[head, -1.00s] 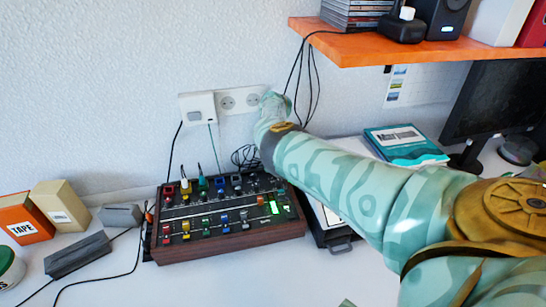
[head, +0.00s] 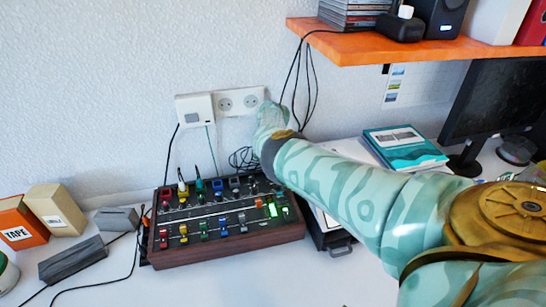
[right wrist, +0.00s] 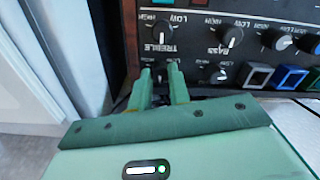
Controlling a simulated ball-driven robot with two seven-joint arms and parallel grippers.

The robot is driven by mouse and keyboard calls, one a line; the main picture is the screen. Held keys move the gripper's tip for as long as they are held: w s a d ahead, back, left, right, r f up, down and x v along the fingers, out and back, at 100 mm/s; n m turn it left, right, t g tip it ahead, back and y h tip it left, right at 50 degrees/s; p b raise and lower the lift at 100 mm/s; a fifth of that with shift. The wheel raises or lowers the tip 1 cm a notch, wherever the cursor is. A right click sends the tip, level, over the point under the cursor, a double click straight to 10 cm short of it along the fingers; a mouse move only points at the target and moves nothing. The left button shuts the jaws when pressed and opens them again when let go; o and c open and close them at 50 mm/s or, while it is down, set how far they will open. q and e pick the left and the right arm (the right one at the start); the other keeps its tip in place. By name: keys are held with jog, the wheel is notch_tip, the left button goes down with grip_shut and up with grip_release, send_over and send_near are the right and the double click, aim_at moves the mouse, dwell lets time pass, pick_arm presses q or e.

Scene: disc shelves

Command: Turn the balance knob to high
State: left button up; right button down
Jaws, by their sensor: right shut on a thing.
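The mixer console (head: 190,256) is a dark panel in a brown wooden case on the desk, with rows of knobs and coloured buttons. In the right wrist view, my right gripper (right wrist: 160,70) is shut on a small black knob (right wrist: 160,76) at the panel's edge. The fingers hide most of that knob and its label, so I cannot read its name or setting. The knobs labelled treble (right wrist: 162,33) and bass (right wrist: 231,38) are beside it, untouched. In the head view my right arm hides the gripper. My left gripper is not in view.
An orange shelf (head: 400,48) overhangs at the upper right. Cables hang behind the console, below a wall socket (head: 240,101). Boxes (head: 58,212) and a grey block (head: 73,260) are at left. The front desk is clear.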

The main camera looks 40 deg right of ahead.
jog(key=m, duration=0.5)
jog(key=shift+m, duration=0.4)
jog(key=m, duration=0.4)
jog(key=shift+m, duration=0.4)
jog(key=c, duration=1.3)
grip_release()
jog(key=shift+s, duration=0.1)
jog(key=shift+r, duration=0.1)
